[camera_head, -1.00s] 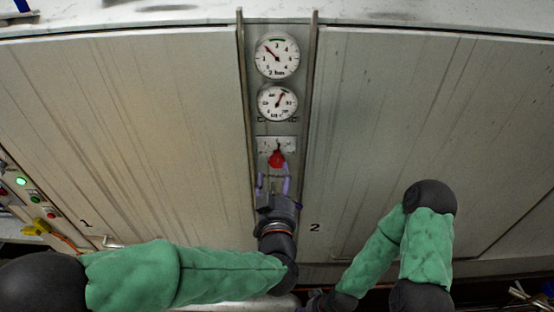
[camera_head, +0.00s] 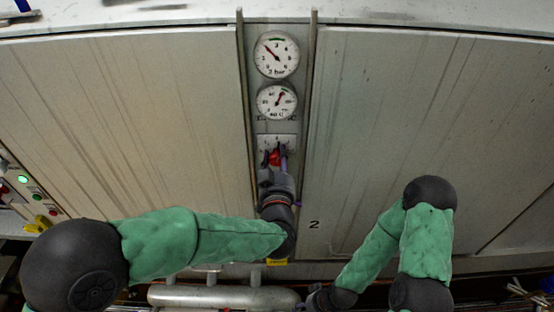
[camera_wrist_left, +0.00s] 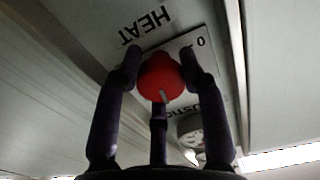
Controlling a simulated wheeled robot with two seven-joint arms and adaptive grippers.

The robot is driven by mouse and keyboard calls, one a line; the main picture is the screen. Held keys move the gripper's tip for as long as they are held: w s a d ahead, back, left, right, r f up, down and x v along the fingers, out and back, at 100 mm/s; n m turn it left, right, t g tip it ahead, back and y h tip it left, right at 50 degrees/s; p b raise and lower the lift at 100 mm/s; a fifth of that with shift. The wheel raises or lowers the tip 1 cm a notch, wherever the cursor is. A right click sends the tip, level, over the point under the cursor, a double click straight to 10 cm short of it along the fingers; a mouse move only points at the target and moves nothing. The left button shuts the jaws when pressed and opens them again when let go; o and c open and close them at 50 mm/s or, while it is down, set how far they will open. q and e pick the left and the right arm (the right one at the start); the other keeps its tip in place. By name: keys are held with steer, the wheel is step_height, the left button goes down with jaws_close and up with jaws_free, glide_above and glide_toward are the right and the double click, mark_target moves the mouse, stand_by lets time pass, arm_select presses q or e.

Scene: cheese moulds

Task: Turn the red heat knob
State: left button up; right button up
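The red heat knob (camera_head: 274,157) sits on a light plate (camera_head: 290,141) low on the gauge panel. In the left wrist view the red knob (camera_wrist_left: 161,78) has a grey pointer mark, beside the word HEAT and a 0. My left gripper (camera_head: 274,155) is at the knob. In the left wrist view its dark fingers (camera_wrist_left: 160,75) stand on both sides of the knob, with a third finger below it. They look very close to the knob, but I cannot tell whether they press on it.
Two round gauges (camera_head: 277,54) (camera_head: 277,101) are above the knob. Upright rails (camera_head: 249,80) (camera_head: 309,80) flank the narrow panel. Control buttons (camera_head: 23,179) are at the far left. Metal pipes (camera_head: 225,296) run below my left arm. The wide wall panels on both sides are clear.

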arm_select(q)
steer(key=shift+f+m, duration=0.1)
steer(key=shift+m, duration=0.4)
steer(key=shift+f, duration=0.1)
steer(key=o, duration=1.1)
steer(key=shift+o, duration=0.2)
steer(key=shift+s, duration=0.15)
steer(key=s, duration=1.1)
steer(key=shift+s, duration=0.35)
